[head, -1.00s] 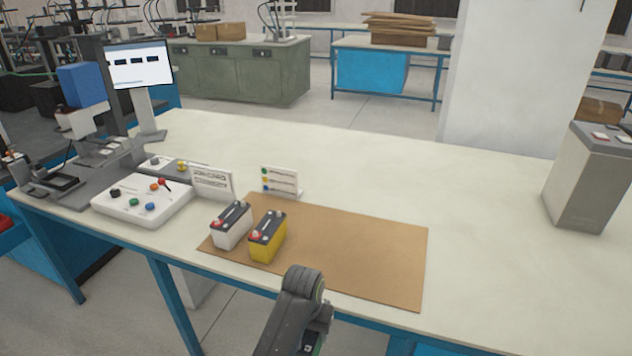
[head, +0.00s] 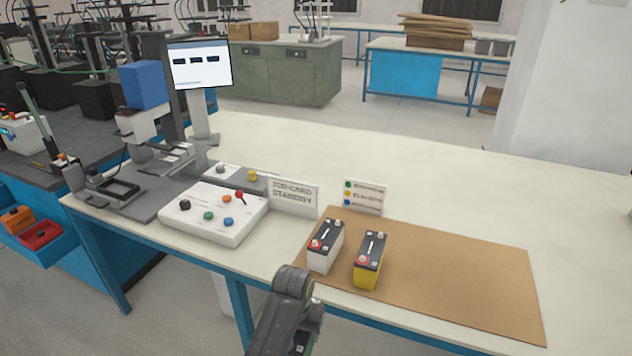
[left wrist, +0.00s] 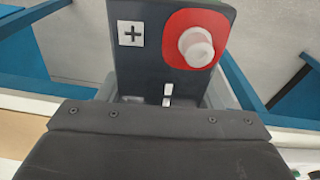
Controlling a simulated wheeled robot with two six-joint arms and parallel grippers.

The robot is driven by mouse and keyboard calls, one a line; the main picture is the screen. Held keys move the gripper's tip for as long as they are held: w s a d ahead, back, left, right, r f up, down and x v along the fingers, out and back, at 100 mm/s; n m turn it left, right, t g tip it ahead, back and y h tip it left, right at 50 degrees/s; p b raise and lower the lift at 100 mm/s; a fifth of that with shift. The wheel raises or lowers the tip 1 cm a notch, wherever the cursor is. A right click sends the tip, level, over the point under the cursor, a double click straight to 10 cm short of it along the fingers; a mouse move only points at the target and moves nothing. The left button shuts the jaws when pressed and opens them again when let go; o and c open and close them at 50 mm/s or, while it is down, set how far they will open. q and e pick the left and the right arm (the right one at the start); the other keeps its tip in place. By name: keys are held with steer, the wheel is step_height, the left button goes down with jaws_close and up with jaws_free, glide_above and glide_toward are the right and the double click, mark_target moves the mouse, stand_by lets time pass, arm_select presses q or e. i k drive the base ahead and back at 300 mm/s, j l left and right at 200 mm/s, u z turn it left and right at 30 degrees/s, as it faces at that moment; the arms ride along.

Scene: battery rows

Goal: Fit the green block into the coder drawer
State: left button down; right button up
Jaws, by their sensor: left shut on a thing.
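My left gripper (left wrist: 165,90) is shut on a block with a dark top (left wrist: 165,50), seen close up in the left wrist view. This top carries a plus mark and a pale terminal in a red patch. A sliver of green shows at its upper edge; most of its body is hidden. In the head view my left arm comes in at the bottom, in front of the table edge, and hides most of the gripper. The coder (head: 142,88) stands at the table's left end, with a dark open frame (head: 112,190) low at its front, perhaps the drawer. My right gripper is not in view.
A white block (head: 324,258) and a yellow block (head: 366,274) stand upright on the brown mat (head: 460,280). A button box (head: 213,222), two small signs and a screen (head: 199,64) stand near the coder. The table's back right is clear.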

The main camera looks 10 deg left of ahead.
mark_target(120, 191)
steer(key=i+j, duration=0.1)
steer(key=j, duration=0.35)
steer(key=j+u, duration=0.1)
steer(key=j, duration=0.4)
steer(key=i+j, duration=0.15)
steer(key=j, duration=0.3)
steer(key=i+j+u, duration=0.1)
steer(key=j, duration=0.4)
steer(key=i+j, duration=0.1)
steer(key=j, duration=0.35)
steer(key=i+j+u, duration=0.1)
steer(key=j, duration=0.35)
steer(key=i+j, duration=0.15)
steer(key=j, duration=0.15)
steer(key=i+j, duration=0.15)
steer(key=j, duration=0.2)
steer(key=i+j, duration=0.15)
steer(key=j, duration=0.15)
steer(key=u, duration=0.05)
